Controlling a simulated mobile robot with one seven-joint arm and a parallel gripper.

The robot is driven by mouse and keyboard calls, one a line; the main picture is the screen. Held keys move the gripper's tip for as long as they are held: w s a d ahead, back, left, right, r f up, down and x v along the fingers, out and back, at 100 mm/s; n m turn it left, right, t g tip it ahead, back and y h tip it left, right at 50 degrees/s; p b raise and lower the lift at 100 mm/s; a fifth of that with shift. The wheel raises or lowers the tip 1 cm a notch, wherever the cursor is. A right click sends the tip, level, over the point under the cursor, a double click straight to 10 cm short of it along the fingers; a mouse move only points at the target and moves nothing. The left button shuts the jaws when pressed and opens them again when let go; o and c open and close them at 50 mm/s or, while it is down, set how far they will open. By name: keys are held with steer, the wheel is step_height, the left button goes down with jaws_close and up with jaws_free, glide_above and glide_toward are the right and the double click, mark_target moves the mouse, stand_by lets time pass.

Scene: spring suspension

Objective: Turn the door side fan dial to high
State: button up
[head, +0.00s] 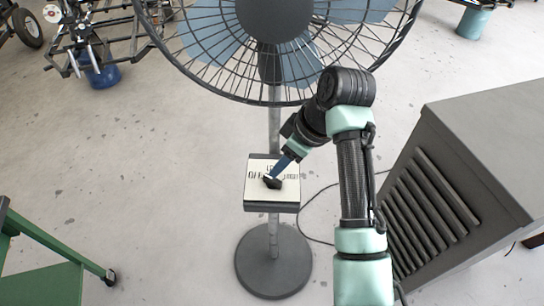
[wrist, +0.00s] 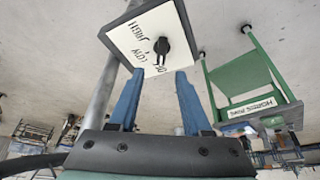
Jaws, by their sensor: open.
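The fan's control box (head: 257,192) is mounted on the fan pole, with a cream face and a black dial (head: 271,182). In the wrist view the face (wrist: 175,25) carries the words OFF, LOW and HIGH beside the dial (wrist: 161,47). The dial's narrow end appears to point toward OFF. My gripper (head: 277,172) is at the box, its blue fingers partly covering the lettering in the head view. In the wrist view my gripper (wrist: 157,75) is open, fingers spread to either side below the dial, with nothing between them. Contact cannot be told.
The large caged fan (head: 275,15) stands above the box on a round base (head: 273,262). A grey louvered cabinet (head: 490,150) stands at the right. A green cart (head: 45,270) is at the lower left. A cable runs across the floor near the base.

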mark_target(269, 177)
steer(key=x, duration=0.7)
steer(key=shift+s+a+f, duration=0.1)
jaws_close()
